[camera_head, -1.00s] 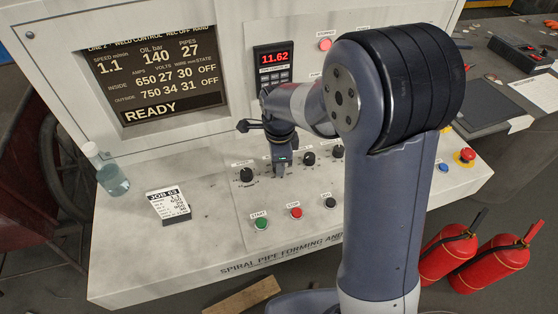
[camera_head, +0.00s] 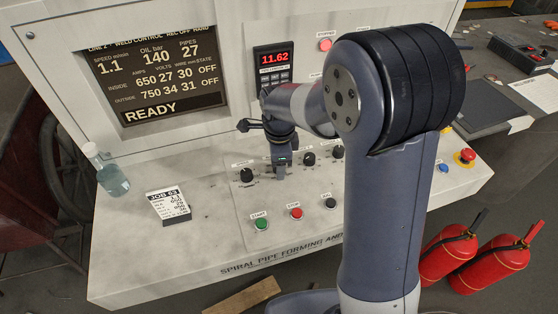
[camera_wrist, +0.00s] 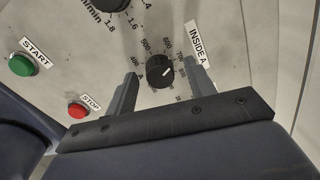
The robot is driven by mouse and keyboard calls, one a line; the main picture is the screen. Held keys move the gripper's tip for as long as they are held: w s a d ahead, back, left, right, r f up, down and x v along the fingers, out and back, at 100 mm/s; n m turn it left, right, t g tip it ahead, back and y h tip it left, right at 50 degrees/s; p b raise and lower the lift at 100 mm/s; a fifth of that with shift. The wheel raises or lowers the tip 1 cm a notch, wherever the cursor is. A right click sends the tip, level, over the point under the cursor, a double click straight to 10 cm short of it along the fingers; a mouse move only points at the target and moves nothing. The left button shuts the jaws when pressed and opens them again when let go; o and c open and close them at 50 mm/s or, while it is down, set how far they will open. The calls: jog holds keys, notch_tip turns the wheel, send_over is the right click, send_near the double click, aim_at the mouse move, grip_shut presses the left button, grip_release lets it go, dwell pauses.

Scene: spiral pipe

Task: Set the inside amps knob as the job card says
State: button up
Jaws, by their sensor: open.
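The inside amps knob (camera_wrist: 160,72), black and labelled INSIDE A, shows in the wrist view within a printed scale. Its white mark points to the right, toward the higher numbers. My gripper (camera_wrist: 159,74) is open, with one finger on each side of the knob; I cannot tell whether they touch it. In the head view my gripper (camera_head: 279,168) is low over the sloped panel and hides this knob. The job card (camera_head: 168,205), headed JOB 63, lies left of the knobs; its smaller lines are too small to read surely. The screen (camera_head: 155,75) reads INSIDE 650 amps and READY.
Other black knobs (camera_head: 246,175) stand in the same row. Green START (camera_head: 261,224) and red STOP (camera_head: 296,213) buttons are below. A red stop button (camera_head: 466,155) is at the right, and a bottle (camera_head: 113,180) is at the left.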

jog(key=shift+r, duration=0.1)
notch_tip(320, 180, up, 11)
jog(key=shift+s+f, duration=0.2)
jog(key=shift+s, duration=0.1)
jog(key=f, duration=1)
jog(key=shift+w+f, duration=0.25)
jog(key=shift+f, duration=0.2)
